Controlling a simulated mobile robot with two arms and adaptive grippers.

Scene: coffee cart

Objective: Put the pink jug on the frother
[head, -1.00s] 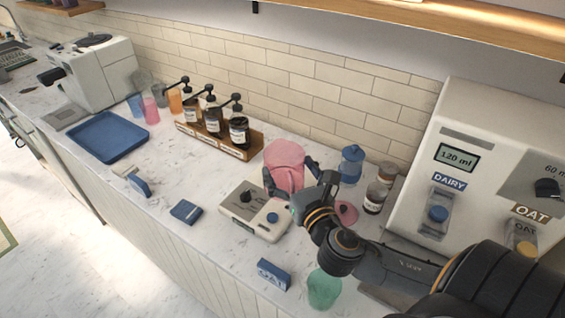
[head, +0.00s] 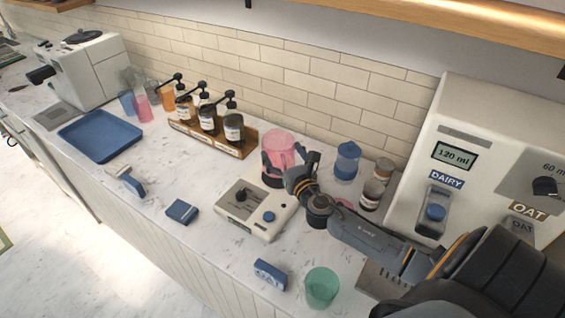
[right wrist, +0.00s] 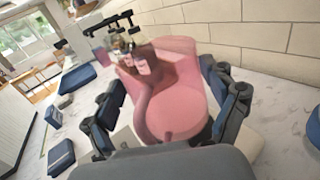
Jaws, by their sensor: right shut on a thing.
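The pink jug (head: 279,146) is upright at the back end of the cream frother (head: 243,216), which has a dark knob and a blue button. My right gripper (head: 283,172) is shut on the jug. In the right wrist view its dark fingers lie on both sides of the pink jug (right wrist: 178,102), whose handle faces the camera. The fingers hide the jug's base in the head view, so I cannot tell whether it touches the frother. My left gripper is not in view.
A wooden rack (head: 213,139) of pump bottles stands behind and left. A blue-lidded jar (head: 346,162) and small jars (head: 373,189) stand to the right.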

